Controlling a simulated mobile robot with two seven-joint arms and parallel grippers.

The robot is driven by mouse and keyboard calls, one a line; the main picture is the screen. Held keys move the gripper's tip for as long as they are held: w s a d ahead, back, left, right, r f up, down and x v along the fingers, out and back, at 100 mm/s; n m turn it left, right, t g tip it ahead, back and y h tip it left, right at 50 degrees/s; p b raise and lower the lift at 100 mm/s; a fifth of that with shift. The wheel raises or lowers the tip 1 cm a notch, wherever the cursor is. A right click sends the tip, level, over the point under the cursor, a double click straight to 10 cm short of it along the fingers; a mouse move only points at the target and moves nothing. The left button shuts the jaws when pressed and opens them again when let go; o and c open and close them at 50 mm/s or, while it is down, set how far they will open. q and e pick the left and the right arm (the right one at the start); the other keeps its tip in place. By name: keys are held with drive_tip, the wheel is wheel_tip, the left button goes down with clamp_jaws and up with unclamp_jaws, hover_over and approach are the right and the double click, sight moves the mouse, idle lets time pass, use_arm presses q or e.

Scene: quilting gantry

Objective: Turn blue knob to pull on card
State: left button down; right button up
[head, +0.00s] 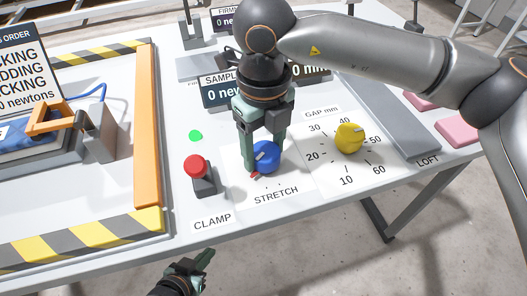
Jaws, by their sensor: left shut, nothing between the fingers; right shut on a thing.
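The blue knob (267,157) stands on the STRETCH card (278,193) on the white table. My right gripper (262,165) comes down from above with its fingers on either side of the knob and is shut on it. A white pointer line shows on the knob, and a small red mark lies by its lower left edge. Part of the knob is hidden behind the fingers. My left gripper (205,258) is shut and empty, low in the view in front of the table edge.
A yellow knob (348,138) on the GAP mm dial is to the right. A red CLAMP button (197,167) on a dark base is to the left, with a green dot (196,135) behind it. An orange bar (147,125) and striped border lie further left. Displays stand behind the gripper.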

sight(264, 149)
drive_tip(key=shift+m, duration=0.5)
drive_tip(key=o, duration=1.4)
drive_tip(key=shift+c, duration=0.2)
drive_tip(key=shift+r, duration=0.1)
wheel_tip(264, 149, up, 12)
drive_tip(key=p, duration=0.1)
drive_tip(key=shift+r, duration=0.2)
